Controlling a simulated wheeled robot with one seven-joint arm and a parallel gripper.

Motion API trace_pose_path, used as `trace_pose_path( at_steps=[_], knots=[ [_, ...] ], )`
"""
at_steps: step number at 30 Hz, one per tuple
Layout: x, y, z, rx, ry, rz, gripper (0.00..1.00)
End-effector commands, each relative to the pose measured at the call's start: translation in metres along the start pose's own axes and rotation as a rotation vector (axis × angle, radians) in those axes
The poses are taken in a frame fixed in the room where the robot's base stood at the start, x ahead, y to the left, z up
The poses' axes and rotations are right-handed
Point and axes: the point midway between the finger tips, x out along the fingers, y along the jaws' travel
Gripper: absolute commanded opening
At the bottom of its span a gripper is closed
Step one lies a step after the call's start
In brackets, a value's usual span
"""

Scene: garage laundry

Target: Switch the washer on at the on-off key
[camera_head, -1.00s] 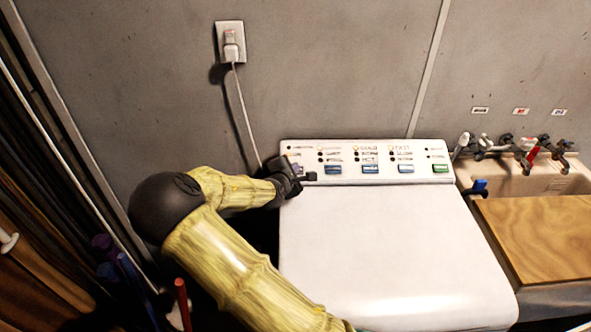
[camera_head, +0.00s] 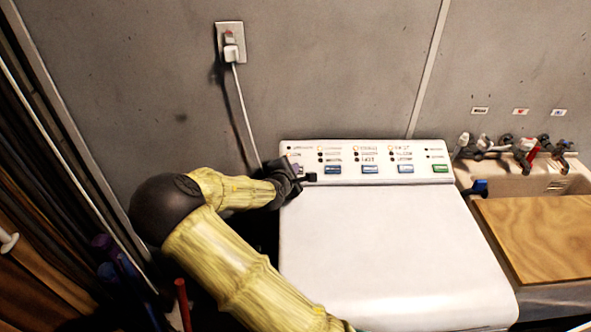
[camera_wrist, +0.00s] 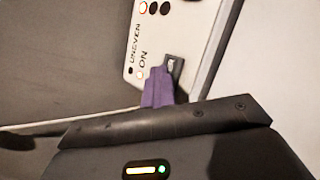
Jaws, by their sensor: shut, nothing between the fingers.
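The white washer (camera_head: 390,250) stands in the middle of the head view, lid closed, with its control panel (camera_head: 350,150) along the back edge. My gripper (camera_head: 298,170) is at the panel's left end and hides part of it. In the wrist view its purple fingertips (camera_wrist: 160,88) are together and empty. They are at a dark-framed key (camera_wrist: 173,66) by the "ON" label, covering part of it; I cannot tell whether they touch or press it. A small orange-ringed lamp (camera_wrist: 140,73) sits by "ON"; whether it is lit is unclear.
Blue keys (camera_head: 370,169) and a green key (camera_head: 440,168) line the panel to the right. A cord runs from the wall outlet (camera_head: 230,42) down behind the washer. A sink with taps (camera_head: 525,150) and a wooden board (camera_head: 540,235) adjoin at right.

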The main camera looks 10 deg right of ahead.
Motion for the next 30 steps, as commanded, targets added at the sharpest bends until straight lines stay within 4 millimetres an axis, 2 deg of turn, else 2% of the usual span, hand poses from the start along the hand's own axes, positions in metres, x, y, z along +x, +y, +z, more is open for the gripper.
trace_pose_path(
  at_steps=[11,23,30],
  knots=[
    [-0.012,0.008,0.008,-0.003,0.002,-0.005,0.0],
    [-0.014,0.009,0.009,-0.001,0.001,-0.003,0.0],
    [-0.027,0.02,0.019,-0.003,0.001,-0.002,0.0]
  ],
)
